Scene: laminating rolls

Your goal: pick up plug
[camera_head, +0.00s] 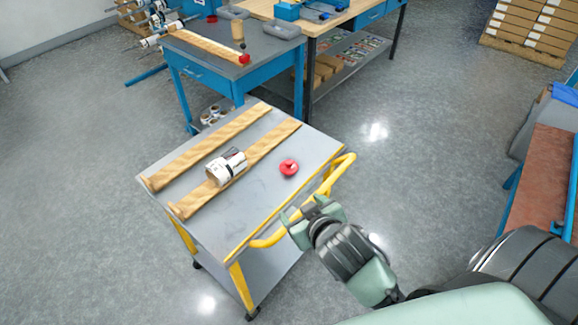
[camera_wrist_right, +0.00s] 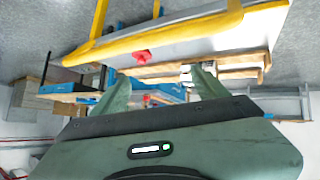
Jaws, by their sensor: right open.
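A round red plug (camera_head: 288,168) lies on the grey top of a cart (camera_head: 262,205), right of the wooden rails. The red plug also shows in the right wrist view (camera_wrist_right: 141,57), beyond my fingers. My right gripper (camera_head: 303,216) is open and empty, beside the cart's yellow handle and a short way from the plug. In the right wrist view its two green fingers (camera_wrist_right: 160,88) stand apart with nothing between them. My left gripper is in neither view.
Two wooden rails (camera_head: 210,145) lie on the cart, with a white roll (camera_head: 226,166) resting on them. The yellow handle (camera_head: 335,178) runs along the cart's near right side. A blue table (camera_head: 232,85) with another red plug (camera_head: 244,59) stands behind.

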